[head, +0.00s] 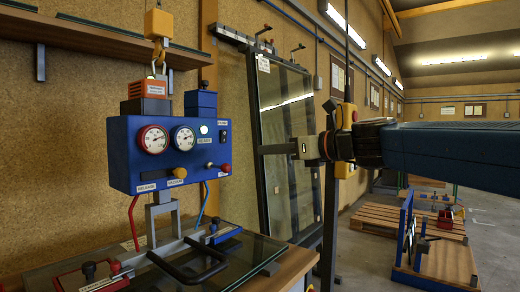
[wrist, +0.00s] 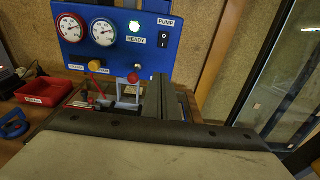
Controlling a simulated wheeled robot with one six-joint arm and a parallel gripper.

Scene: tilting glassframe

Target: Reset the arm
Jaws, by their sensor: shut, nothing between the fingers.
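My blue arm (head: 450,150) reaches in from the right in the head view. My gripper (head: 266,149) points left, with its narrow dark fingers together and empty. In the head view they overlap the leaning glass frame (head: 285,190) behind; I cannot tell the gap. In the wrist view the gripper (wrist: 170,82) points toward the blue control box (wrist: 115,45), and the fingers hide part of what lies below it. In the head view the blue control box (head: 160,183) hangs to the left of the fingertips, apart from them. It has two gauges, a lit green lamp and a pump switch.
The box hangs from a yellow hoist hook (head: 158,25). Below it, a grey lifter frame with a black handle (head: 200,265) sits over glass on a bench. A red tray (wrist: 43,91) stands at the left. Pallets (head: 385,215) lie on the floor at the right.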

